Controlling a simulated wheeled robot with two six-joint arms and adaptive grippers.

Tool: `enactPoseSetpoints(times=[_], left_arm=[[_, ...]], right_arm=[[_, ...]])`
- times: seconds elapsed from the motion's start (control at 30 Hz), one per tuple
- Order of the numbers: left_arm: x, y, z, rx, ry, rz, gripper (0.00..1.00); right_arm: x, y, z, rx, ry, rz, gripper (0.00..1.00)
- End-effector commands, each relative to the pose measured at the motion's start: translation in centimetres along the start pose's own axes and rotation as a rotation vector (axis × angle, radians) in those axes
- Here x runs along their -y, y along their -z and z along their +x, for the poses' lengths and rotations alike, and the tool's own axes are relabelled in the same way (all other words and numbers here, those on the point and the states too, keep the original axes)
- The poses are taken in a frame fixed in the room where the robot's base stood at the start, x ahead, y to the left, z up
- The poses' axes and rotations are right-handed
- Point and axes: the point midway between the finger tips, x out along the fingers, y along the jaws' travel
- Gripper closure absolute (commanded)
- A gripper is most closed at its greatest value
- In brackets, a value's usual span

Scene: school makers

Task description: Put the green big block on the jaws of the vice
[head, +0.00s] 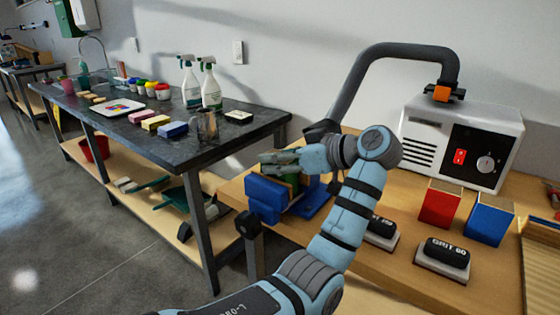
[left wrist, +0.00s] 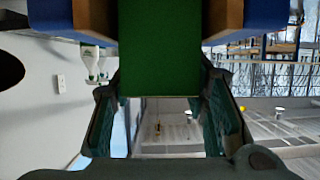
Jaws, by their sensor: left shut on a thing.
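The green big block (head: 291,181) is at the blue vice (head: 265,192) on the wooden bench, partly hidden by my left gripper (head: 268,162). In the left wrist view the green block (left wrist: 159,50) fills the middle, between the vice's two wood-faced blue jaws (left wrist: 230,20). My left gripper's fingers (left wrist: 160,115) are on either side of the block and shut on it. Whether the block's underside touches the jaws cannot be seen. My right gripper is in neither view.
A grey machine with a hose (head: 462,140) stands behind. A dark table (head: 185,143) with bottles is at left.

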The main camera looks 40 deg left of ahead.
Motion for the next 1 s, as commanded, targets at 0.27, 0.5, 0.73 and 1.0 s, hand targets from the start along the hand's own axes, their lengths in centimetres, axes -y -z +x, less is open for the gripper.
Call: enactPoseSetpoints(times=[0.27, 0.5, 0.73, 1.0], left_arm=[[0.0, 0.0, 0.0, 0.000, 0.000, 0.000, 0.39], [0.0, 0.1, -0.1, 0.000, 0.000, 0.000, 0.39], [-0.1, 0.3, -4.7, 0.001, -0.003, 0.003, 0.39], [-0.1, 0.3, -11.2, -0.001, -0.001, 0.002, 0.39]], right_arm=[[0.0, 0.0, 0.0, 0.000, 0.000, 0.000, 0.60], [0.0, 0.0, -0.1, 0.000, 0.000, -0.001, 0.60], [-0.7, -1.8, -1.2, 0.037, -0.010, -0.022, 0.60], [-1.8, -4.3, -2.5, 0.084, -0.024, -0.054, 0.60]])
